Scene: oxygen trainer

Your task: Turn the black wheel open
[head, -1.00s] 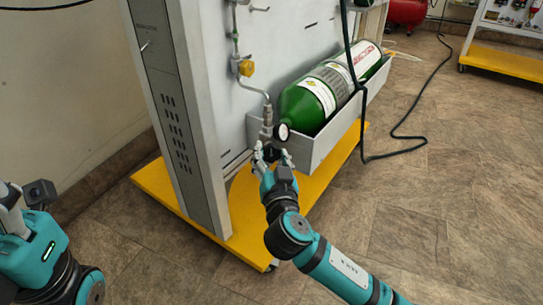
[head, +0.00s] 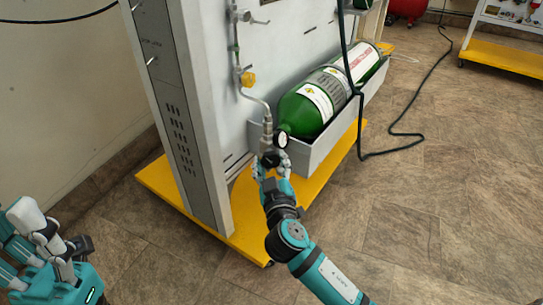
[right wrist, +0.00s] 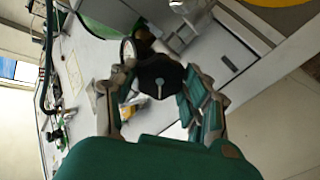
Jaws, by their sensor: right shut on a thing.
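The black wheel (right wrist: 159,86) faces the right wrist camera, a dark many-sided knob with a light mark at its centre. In the head view the wheel (head: 269,158) is a small dark shape at the bottom of the valve fitting, left of the green cylinder's neck (head: 305,108). My right gripper (head: 271,168) is shut on the wheel; in the right wrist view its fingers (right wrist: 156,103) stand on either side of it. My left gripper (head: 48,240) is at the lower left, away from the panel; its fingertips are not clear enough to judge.
The green cylinder lies in a grey tray (head: 320,147) on the panel's side. A round gauge (head: 282,139) sits right beside the wheel. A yellow base (head: 250,215) runs below.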

